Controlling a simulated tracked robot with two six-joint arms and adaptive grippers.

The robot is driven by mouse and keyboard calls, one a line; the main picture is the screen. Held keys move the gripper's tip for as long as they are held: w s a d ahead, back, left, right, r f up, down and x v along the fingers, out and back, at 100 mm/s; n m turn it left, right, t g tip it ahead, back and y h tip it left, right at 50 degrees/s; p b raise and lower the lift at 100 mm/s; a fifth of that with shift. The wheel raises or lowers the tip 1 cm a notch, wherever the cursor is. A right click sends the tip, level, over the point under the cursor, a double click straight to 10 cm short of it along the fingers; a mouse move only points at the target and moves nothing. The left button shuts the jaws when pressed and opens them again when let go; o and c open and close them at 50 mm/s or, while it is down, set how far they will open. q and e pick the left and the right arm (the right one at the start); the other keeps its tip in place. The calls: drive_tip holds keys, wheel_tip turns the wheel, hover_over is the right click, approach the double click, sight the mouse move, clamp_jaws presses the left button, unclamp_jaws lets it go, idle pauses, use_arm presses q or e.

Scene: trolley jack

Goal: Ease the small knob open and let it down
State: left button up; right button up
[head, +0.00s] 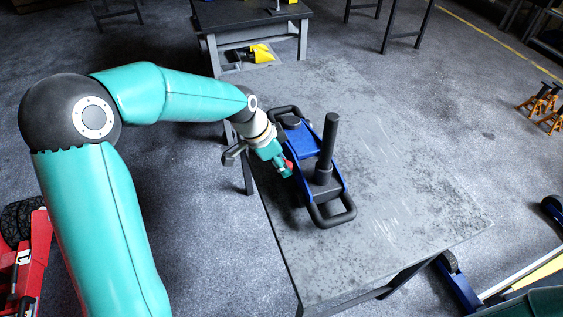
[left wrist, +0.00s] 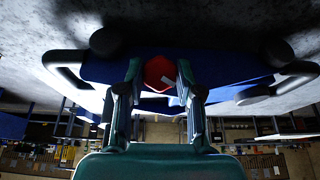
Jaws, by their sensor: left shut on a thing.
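The blue trolley jack (head: 301,141) lies on the grey table, with a black loop handle at each end and a black post (head: 327,140) standing up from it. The small red knob (head: 289,164) is on the jack's left side. My right gripper is not in view.
The table (head: 400,205) has bare room to the right of the jack. A darker table (head: 240,16) with a yellow item (head: 261,54) below it stands behind. Orange stands (head: 545,103) are on the floor at far right, a red machine (head: 27,262) at lower left.

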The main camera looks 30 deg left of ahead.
use_arm(q)
drive_tip(key=o, duration=1.2)
drive_tip(key=shift+c, duration=0.2)
drive_tip(key=shift+r, duration=0.15)
drive_tip(key=v, duration=1.1)
drive_tip(key=shift+r, duration=0.3)
drive_tip(key=shift+a, duration=0.1)
drive_tip(key=shift+s, duration=0.1)
